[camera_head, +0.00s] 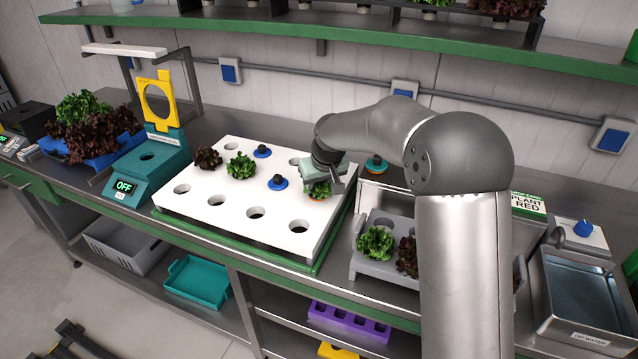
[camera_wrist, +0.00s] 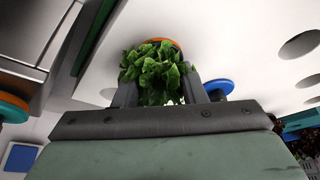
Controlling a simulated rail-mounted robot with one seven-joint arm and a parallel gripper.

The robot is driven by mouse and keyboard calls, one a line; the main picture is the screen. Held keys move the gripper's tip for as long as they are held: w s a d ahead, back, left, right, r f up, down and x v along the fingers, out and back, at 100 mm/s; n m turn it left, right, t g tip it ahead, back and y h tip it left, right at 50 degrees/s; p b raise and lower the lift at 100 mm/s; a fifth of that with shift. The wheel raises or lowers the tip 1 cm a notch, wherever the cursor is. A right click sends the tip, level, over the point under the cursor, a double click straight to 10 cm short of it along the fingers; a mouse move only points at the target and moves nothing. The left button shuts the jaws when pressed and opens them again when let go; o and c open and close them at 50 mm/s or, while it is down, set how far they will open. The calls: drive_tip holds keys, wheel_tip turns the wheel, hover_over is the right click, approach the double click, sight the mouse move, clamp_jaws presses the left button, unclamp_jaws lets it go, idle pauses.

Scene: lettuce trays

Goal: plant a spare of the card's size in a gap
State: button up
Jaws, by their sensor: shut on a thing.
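My gripper (camera_head: 322,181) is shut on a green lettuce (camera_head: 317,189) at the right side of the white tray (camera_head: 222,212). In the wrist view the lettuce (camera_wrist: 158,75) sits between the fingers, with its orange collar (camera_wrist: 165,42) beyond the leaves, close to the tray. I cannot tell whether the collar touches the tray. The tray has several open holes, a red lettuce (camera_head: 208,157), a green lettuce (camera_head: 241,165) and blue knobbed plugs (camera_head: 278,183). The card (camera_head: 527,204) reads "PLANT RED", partly behind my arm. A grey rack (camera_head: 371,268) holds a green lettuce (camera_head: 375,243) and red lettuce (camera_head: 407,256).
A teal device (camera_head: 148,165) reading "OFF" with a yellow ring stands left of the tray. A blue crate (camera_head: 97,150) holds lettuces further left. A metal basin (camera_head: 580,290) is at right. A shelf hangs above.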

drive_tip(key=shift+f, duration=0.15)
drive_tip(key=o, duration=1.7)
drive_tip(key=shift+r+p, duration=2.15)
drive_tip(key=shift+r, duration=1.45)
drive_tip(key=b+v, duration=0.1)
drive_tip(key=v, duration=1.6)
drive_tip(key=shift+s+b, duration=0.15)
drive_tip(key=shift+b, duration=0.25)
